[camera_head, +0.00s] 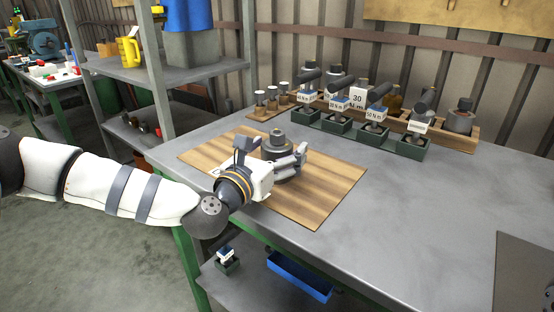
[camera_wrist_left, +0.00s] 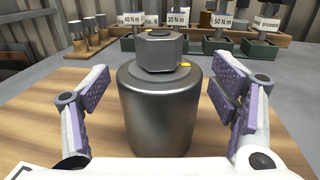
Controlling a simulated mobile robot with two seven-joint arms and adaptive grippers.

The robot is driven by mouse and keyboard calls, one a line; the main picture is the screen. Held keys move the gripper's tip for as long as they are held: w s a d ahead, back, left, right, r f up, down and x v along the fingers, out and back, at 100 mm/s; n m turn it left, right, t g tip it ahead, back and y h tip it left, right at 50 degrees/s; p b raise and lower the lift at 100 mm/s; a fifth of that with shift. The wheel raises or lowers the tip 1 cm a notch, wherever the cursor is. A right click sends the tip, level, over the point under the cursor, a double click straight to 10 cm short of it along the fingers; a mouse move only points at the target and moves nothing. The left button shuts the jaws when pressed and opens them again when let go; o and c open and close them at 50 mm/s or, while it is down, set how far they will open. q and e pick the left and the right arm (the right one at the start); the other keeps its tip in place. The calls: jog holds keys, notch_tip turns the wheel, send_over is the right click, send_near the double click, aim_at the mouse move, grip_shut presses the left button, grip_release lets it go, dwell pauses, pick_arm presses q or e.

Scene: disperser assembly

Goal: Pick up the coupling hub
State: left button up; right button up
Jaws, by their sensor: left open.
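A dark grey metal cylinder with a hexagonal top, which looks like the coupling hub (camera_head: 277,147), stands upright on a wooden board (camera_head: 335,185) on the table. It also fills the middle of the left wrist view (camera_wrist_left: 157,105). My left gripper (camera_head: 272,157) is open, with one finger on either side of the cylinder. In the left wrist view the fingers (camera_wrist_left: 158,100) show gaps to the cylinder on both sides. Its lower front is partly hidden by the gripper in the head view. My right gripper is not in view.
Several torque tools stand in green holders (camera_head: 373,136) at the back of the table, with labels such as 30 Nm and 50 Nm. A wooden rack (camera_head: 455,135) stands behind them. A shelf (camera_head: 160,70) rises at the left.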

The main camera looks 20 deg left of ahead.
pick_arm(q)
grip_shut()
jog(key=shift+r, duration=0.15)
